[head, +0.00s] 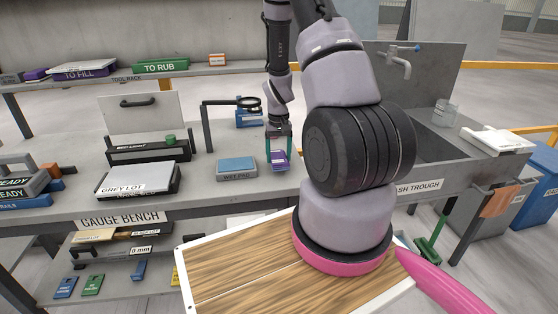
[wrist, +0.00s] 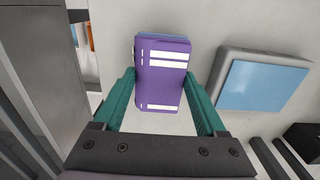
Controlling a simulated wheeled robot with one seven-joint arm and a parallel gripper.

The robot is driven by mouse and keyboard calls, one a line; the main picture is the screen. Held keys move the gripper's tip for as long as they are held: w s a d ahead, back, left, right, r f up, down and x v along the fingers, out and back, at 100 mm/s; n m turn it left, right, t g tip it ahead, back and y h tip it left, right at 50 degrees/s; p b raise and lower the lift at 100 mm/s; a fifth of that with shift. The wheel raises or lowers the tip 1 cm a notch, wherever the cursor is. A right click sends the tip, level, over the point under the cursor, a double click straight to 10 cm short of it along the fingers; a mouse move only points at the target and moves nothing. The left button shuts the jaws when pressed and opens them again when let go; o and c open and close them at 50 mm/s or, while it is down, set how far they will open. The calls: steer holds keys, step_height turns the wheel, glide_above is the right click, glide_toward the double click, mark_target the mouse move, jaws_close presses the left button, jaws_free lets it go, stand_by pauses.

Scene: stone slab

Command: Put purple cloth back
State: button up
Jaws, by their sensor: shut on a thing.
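The purple cloth (wrist: 162,82) is a folded block with white stripes and a bluish edge behind it. My gripper (wrist: 160,76) is shut on it, with a green finger on each side. In the head view, my gripper (head: 279,143) holds the purple cloth (head: 279,165) over the bench, just right of the wet pad (head: 236,168). Whether the cloth touches the bench is unclear. The blue-topped wet pad (wrist: 264,84) is right of the cloth in the wrist view.
A purple tray marked TO FILL (head: 84,71) and a green TO RUB block (head: 160,66) sit on the tool rack (head: 203,70). The grey lot box (head: 138,179) is at left, the trough (head: 436,142) at right.

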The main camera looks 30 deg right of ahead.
steer(key=shift+f, duration=0.95)
steer(key=o, duration=1.4)
steer(key=shift+f, duration=0.15)
step_height(320, 180, up, 13)
step_height(320, 180, up, 11)
steer(key=t, duration=0.2)
glide_above(278, 156)
steer(key=s+a, duration=0.2)
steer(key=a, duration=0.2)
steer(key=s+a+r+t+y, duration=0.1)
steer(key=s+a+r, duration=0.3)
steer(key=s+r, duration=0.5)
steer(key=s+a+r+m+t+y, duration=0.1)
steer(key=s+a+r+t, duration=0.3)
steer(key=s+r, duration=0.5)
steer(key=shift+a+r, duration=0.65)
steer(key=shift+r, duration=0.25)
